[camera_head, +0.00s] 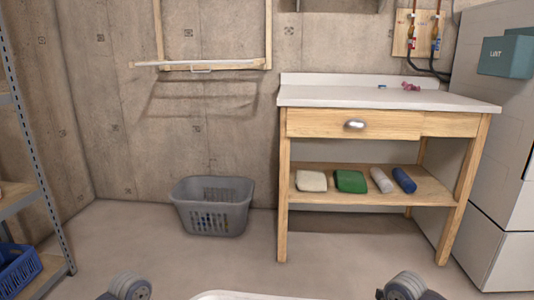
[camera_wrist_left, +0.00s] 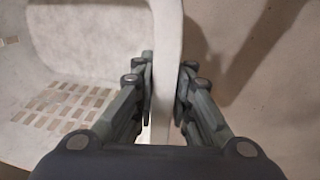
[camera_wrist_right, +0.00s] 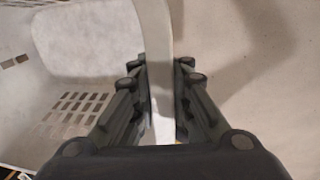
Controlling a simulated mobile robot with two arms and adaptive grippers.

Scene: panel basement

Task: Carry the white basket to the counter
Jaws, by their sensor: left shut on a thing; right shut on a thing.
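The white basket (camera_head: 245,295) shows only as a rim strip at the bottom centre of the head view. Its slotted wall and rim fill much of the left wrist view (camera_wrist_left: 80,60) and the right wrist view (camera_wrist_right: 90,50). My left gripper (camera_wrist_left: 165,85) is shut on the basket's rim, one finger on each side. My right gripper (camera_wrist_right: 163,80) is shut on the rim the same way. The counter (camera_head: 370,97) is a white top on a wooden frame, ahead and to the right, apart from the basket. Most of the basket is hidden below the head view.
A grey basket (camera_head: 213,205) stands on the floor by the wall, left of the counter. The counter's lower shelf (camera_head: 350,197) holds several folded or rolled cloths. A small pink item (camera_head: 411,86) lies at the counter's back. A metal rack (camera_head: 35,150) stands left; white appliances (camera_head: 500,150) stand right.

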